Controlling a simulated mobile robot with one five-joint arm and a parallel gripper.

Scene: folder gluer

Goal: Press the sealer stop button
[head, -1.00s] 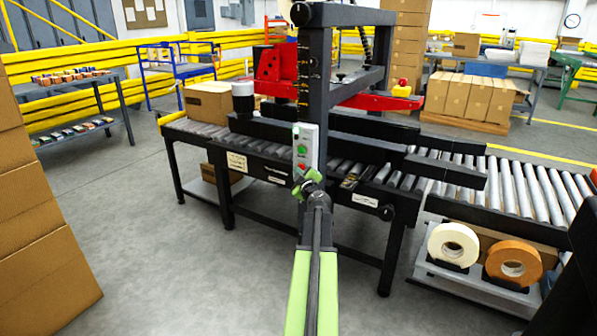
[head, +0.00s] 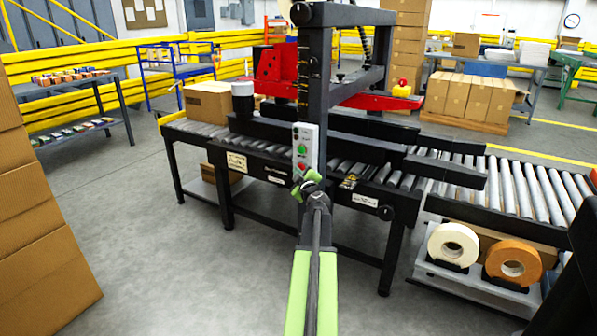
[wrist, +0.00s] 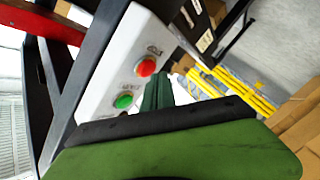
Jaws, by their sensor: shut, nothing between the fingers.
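The sealer's control box (head: 312,143) is a light grey panel on the black upright of the case sealer. It carries a green button (head: 301,149) and, below it, a red button (head: 302,166). In the wrist view the red button (wrist: 146,66) and the green button (wrist: 124,101) show clearly, with small labels beside them. My gripper (head: 306,183) is shut and empty, just below and in front of the red button. In the wrist view its green finger (wrist: 160,92) lies close beside the red button; I cannot tell whether they touch.
The roller conveyor (head: 510,180) runs across behind my gripper. Tape rolls (head: 453,246) sit on a shelf at the lower right. Stacked cartons (head: 40,220) stand at the left edge. The grey floor (head: 165,270) at left is clear.

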